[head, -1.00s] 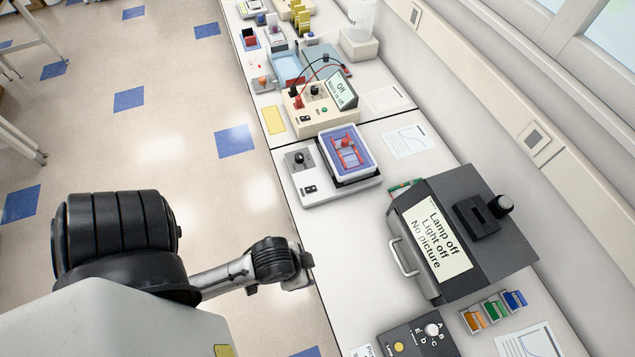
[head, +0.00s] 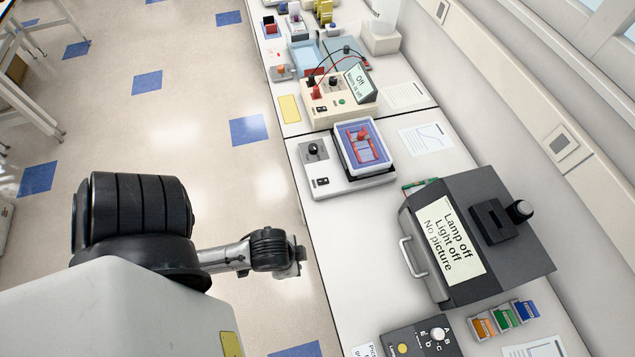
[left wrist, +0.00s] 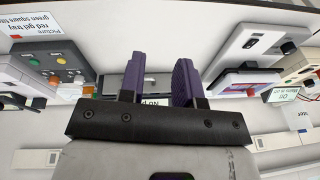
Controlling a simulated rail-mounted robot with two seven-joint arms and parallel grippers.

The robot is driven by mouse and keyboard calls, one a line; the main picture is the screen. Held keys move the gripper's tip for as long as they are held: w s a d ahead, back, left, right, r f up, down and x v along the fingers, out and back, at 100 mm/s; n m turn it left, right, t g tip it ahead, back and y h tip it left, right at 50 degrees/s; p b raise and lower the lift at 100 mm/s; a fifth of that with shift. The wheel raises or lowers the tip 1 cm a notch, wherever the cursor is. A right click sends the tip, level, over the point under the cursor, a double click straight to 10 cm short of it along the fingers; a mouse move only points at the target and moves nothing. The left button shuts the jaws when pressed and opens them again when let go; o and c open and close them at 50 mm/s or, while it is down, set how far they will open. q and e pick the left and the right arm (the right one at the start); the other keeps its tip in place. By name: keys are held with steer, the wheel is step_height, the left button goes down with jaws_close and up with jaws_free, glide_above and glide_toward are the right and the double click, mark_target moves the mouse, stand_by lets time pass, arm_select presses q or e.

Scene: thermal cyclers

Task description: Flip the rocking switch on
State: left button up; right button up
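The rocking platform (head: 374,182) is a pale box on the bench in the head view, with a blue tray (head: 345,132) holding red pieces on top. A small black rocker switch (head: 321,181) is on its front left, below a black knob (head: 314,149); I cannot read the switch's position. My left gripper (head: 301,262) is at the bench's front edge, nearer than the platform and apart from it. The left wrist view shows its purple fingers (left wrist: 160,82) spread with nothing between them. That view also shows the platform at right (left wrist: 240,52). My right gripper is not visible.
A dark lamp box (head: 470,255) with a handle stands right of the platform. A beige power unit (head: 325,105) with red and black leads is behind it. A dark control panel (head: 418,340) is at the near end. Bare bench (head: 345,240) lies left of the lamp box.

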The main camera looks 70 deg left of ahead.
arm_select(q)
steer(key=s+a+f+y+b, duration=0.1)
steer(key=a+f, duration=0.1)
steer(key=a, duration=0.3)
steer(key=s+a+f+m+g+y+b, duration=0.1)
steer(key=a+f, duration=0.1)
steer(key=a, duration=0.3)
steer(key=s+a+f+m+g+y+b, duration=0.1)
steer(key=a+f+y+b, duration=0.1)
steer(key=a, duration=0.3)
steer(key=shift+s+a+f, duration=0.3)
steer(key=shift+s, duration=0.1)
jaws_close()
steer(key=w+a+f+b, duration=0.1)
steer(key=w+a, duration=0.1)
steer(key=a, duration=0.5)
steer(key=w+a+f+b, duration=0.1)
steer(key=w+a+b, duration=0.15)
steer(key=a, duration=0.35)
steer(key=w+r+n+t+h, duration=0.2)
steer(key=w+t+h, duration=0.3)
steer(key=w, duration=0.6)
steer(key=shift+w+a+r+n+t+h+p, duration=0.25)
steer(key=shift+a+r+n+t+p, duration=0.2)
steer(key=shift+n+t, duration=0.4)
